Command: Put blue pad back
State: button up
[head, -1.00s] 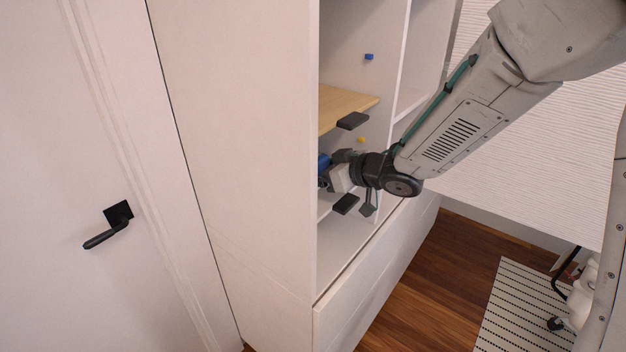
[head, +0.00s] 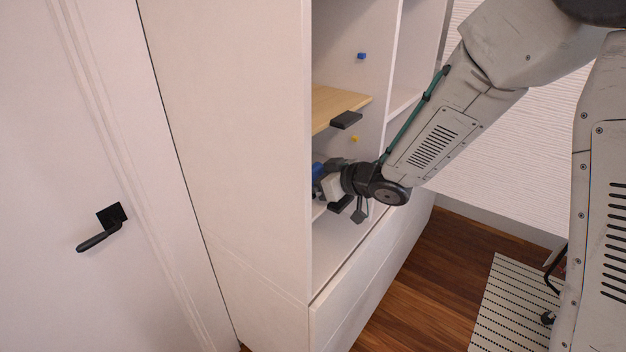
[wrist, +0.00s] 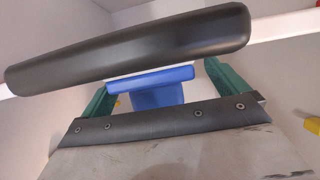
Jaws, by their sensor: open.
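A blue object, likely the blue pad (wrist: 160,92), lies beyond my gripper (wrist: 158,79) in the wrist view, between its two green fingers in the picture. My gripper is open; I cannot tell whether the fingers touch the blue object. In the head view, my gripper (head: 325,178) reaches into the lower part of the white cabinet (head: 225,150), and a bit of blue (head: 317,169) shows at its tip. The cabinet's side panel hides the rest. A dark rounded bar (wrist: 130,48) crosses the wrist view above the fingers.
A wooden shelf (head: 335,103) with a black handle (head: 346,120) is above my gripper. A small blue block (head: 361,56) and a small yellow block (head: 355,139) are on the cabinet's inner wall. A door with a black handle (head: 100,232) is at left.

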jog(key=v, duration=1.2)
jog(key=d+r+m+t+h, duration=0.3)
jog(key=d+r+m+h, duration=0.2)
jog(key=d+h, duration=0.5)
jog(key=s+d+r+m+g+h, duration=0.25)
jog(key=s+d, duration=0.35)
jog(key=d, duration=0.3)
jog(key=s+a+m+g+y, duration=0.2)
jog(key=s+g, duration=0.5)
jog(key=s, duration=1.5)
jog(key=shift+s+a+f+m, duration=0.15)
jog(key=shift+a+f+m, duration=0.05)
jog(key=shift+f+m, duration=0.25)
